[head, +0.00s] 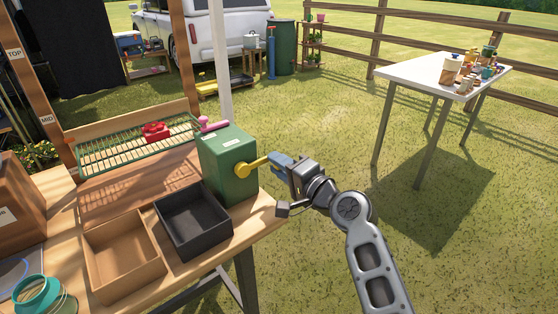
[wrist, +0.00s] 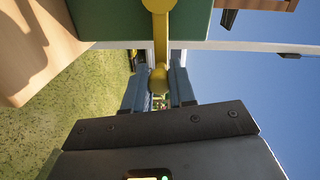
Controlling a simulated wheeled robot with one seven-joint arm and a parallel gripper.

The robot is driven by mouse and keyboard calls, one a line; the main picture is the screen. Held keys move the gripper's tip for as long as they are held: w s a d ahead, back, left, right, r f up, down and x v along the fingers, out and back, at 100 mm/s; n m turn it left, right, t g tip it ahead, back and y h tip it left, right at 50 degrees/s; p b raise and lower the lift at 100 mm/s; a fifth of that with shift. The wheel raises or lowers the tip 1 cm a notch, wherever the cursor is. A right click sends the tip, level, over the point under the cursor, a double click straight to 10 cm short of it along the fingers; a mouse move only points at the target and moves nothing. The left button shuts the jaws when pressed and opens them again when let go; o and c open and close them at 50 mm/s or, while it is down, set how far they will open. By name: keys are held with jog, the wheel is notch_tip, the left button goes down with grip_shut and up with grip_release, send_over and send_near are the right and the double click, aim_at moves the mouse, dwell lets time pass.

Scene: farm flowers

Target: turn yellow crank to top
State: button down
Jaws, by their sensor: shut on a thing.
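A green box (head: 228,160) stands at the right end of the wooden bench. A yellow crank (head: 252,165) is on its right-hand face, with its outer end reaching right, away from the box. My gripper (head: 277,160) is at that outer end, its blue fingers shut on the crank's knob. In the wrist view the yellow crank (wrist: 158,30) comes down from the green box (wrist: 95,18), and its round knob sits between the two fingers of my gripper (wrist: 160,78). The fingers partly hide the knob in the head view.
A pink handle (head: 212,124) is at the box's top left. A black tray (head: 193,220) and a wooden tray (head: 124,254) lie before it, a green rack (head: 135,148) behind. A white table (head: 420,76) stands far right.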

jog(key=shift+f+m, duration=0.4)
jog(key=shift+m, duration=0.1)
jog(key=c, duration=0.9)
grip_release()
jog(key=shift+c, duration=0.2)
jog(key=v, duration=0.7)
jog(key=shift+s+d, duration=0.25)
jog(key=shift+s, duration=0.1)
